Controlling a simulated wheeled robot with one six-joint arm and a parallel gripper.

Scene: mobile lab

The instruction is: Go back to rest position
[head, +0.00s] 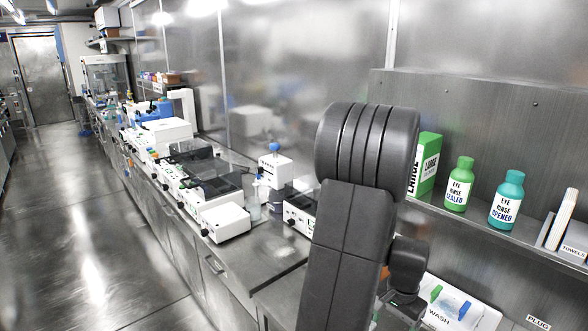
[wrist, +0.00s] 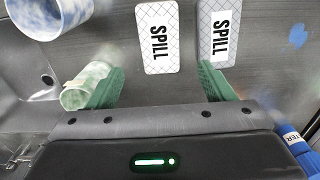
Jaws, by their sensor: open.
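My gripper (wrist: 161,72) shows in the wrist view with its two green fingers spread apart and nothing between them but open space over a grey metal surface. Two pads marked SPILL lie on that surface, one (wrist: 157,38) beyond the gap between the fingers and one (wrist: 217,36) beyond the right finger. A whitish-green cylindrical thing (wrist: 76,94) is beside the left finger; I cannot tell whether they touch. In the head view my dark arm rises in front of the bench and largely hides the gripper end.
A shelf holds a green box (head: 429,165), a green EYE RINSE SEALED bottle (head: 459,185) and a teal EYE RINSE OPENED bottle (head: 507,200). A WASH tray (head: 480,318) sits below. White instruments (head: 225,222) line the bench at left. The aisle floor (head: 85,220) is clear.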

